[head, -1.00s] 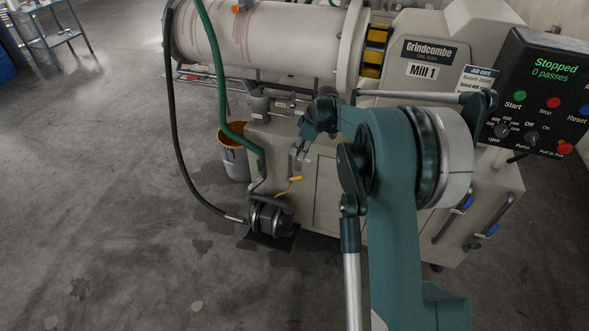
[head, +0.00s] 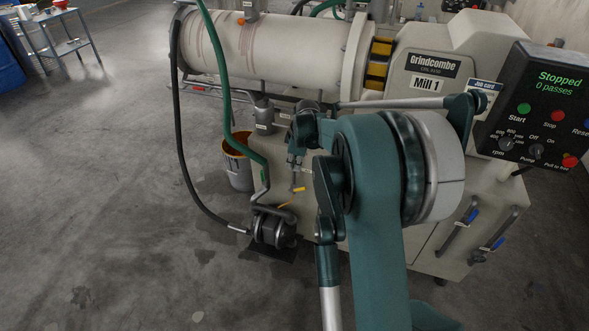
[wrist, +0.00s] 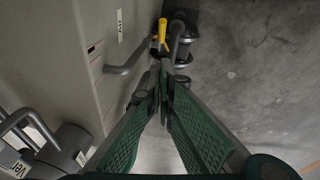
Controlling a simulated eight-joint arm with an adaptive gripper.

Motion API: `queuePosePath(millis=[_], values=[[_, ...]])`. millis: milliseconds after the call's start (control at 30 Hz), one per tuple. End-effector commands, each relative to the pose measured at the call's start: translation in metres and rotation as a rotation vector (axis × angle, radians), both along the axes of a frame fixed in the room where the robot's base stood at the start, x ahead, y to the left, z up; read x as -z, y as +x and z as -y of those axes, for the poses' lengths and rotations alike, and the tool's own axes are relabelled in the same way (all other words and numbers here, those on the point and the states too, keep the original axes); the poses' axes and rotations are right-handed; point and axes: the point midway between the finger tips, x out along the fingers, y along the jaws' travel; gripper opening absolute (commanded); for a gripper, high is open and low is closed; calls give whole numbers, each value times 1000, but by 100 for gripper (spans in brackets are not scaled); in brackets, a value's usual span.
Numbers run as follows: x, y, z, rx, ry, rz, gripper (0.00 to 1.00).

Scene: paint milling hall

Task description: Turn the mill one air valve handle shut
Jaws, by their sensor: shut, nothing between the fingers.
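The yellow air valve handle (wrist: 162,34) stands out from the grey side of mill one in the wrist view, near a label reading "Air" (wrist: 120,25). It also shows as a small yellow bar (head: 298,189) low on the mill's front in the head view. My gripper (wrist: 164,75) is shut and empty. In the wrist view its fingertips point toward the handle, just below it in the picture, with no clear contact. In the head view my gripper is small and partly hidden by my arm.
A grey bent pipe (wrist: 125,68) juts from the panel left of my fingers. A dark pump (head: 273,228) with hoses sits on the floor below. A bucket (head: 238,168) stands behind. The control panel (head: 537,115) reads "Stopped".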

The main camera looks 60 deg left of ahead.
Motion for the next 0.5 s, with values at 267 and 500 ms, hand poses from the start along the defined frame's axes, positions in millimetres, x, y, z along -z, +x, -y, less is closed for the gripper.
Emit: queuePosePath(millis=[267, 500], values=[[34, -2, -8, 0, 0, 0, 0], [70, -3, -17, 0, 0, 0, 0]])
